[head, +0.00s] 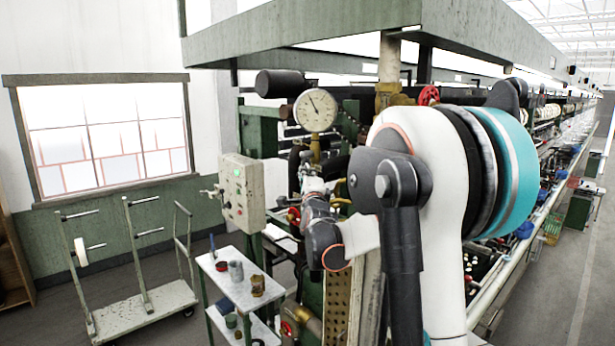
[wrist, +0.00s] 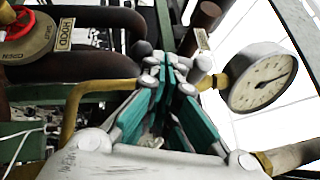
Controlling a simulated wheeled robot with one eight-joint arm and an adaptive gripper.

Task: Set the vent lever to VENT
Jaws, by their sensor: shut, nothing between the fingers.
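I cannot make out a lever marked VENT in either view. I cannot tell whether that part is a lever. My gripper (wrist: 168,68) shows in the wrist view with teal finger pads. Its fingertips are together and hold nothing. It points up among pipes, left of a round gauge. In the head view my own arm hides much of the machine behind it.
The pressure gauge (wrist: 261,80) is close right of my fingers; it also shows in the head view (head: 316,110). A red handwheel (wrist: 12,20) and a HOOD plate (wrist: 65,34) are at upper left. A brass pipe (wrist: 75,100) runs left of my fingers. A small cart (head: 240,290) stands below.

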